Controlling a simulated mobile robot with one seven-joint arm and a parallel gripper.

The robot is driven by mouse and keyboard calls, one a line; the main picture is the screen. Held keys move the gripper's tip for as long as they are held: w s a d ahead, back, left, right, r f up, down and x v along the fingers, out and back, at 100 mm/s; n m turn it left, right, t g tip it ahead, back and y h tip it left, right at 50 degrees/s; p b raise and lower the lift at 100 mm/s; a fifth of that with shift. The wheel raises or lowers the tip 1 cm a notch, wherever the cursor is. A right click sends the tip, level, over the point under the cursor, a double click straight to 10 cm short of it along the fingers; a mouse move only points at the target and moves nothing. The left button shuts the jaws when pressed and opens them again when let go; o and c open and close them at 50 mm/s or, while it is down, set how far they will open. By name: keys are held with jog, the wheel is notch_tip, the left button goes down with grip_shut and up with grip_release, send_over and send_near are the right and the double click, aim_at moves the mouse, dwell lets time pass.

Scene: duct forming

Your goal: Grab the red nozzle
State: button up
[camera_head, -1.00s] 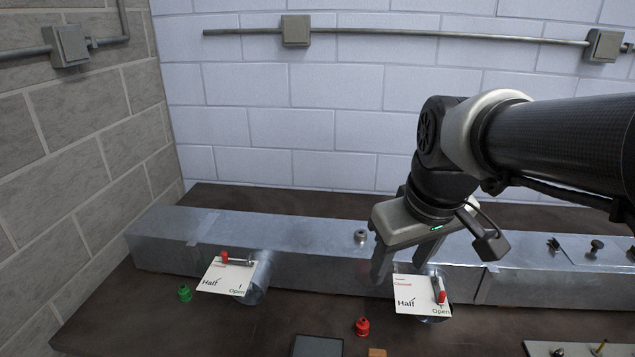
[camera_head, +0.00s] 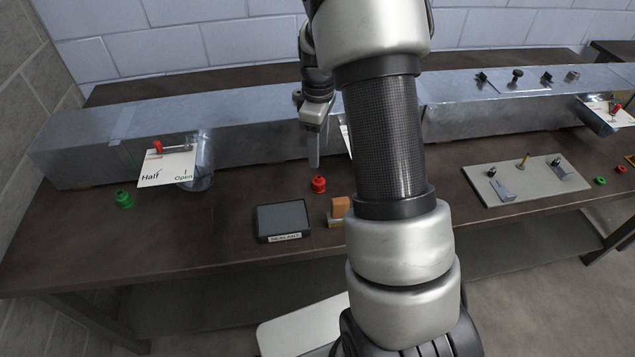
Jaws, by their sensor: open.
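The red nozzle (camera_head: 319,184) stands on the dark bench, in front of the metal duct and behind a black tray-like pad. My gripper (camera_head: 314,160) hangs above and just behind the nozzle, with its fingers pointing down. It is open and empty, and a gap shows between the finger and the nozzle. Only one finger shows clearly; my arm and the viewing angle hide the rest.
The long metal duct (camera_head: 90,158) runs behind. A white "Half/Open" card (camera_head: 167,168) and a green nozzle (camera_head: 124,199) are at left. A black pad (camera_head: 282,220) and an orange block (camera_head: 340,206) are in front. A grey plate (camera_head: 515,190) with small fittings lies at right.

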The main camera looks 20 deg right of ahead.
aim_at(319, 177)
notch_tip(319, 177, down, 12)
jog(key=shift+s+f, duration=0.15)
jog(key=c, duration=1.1)
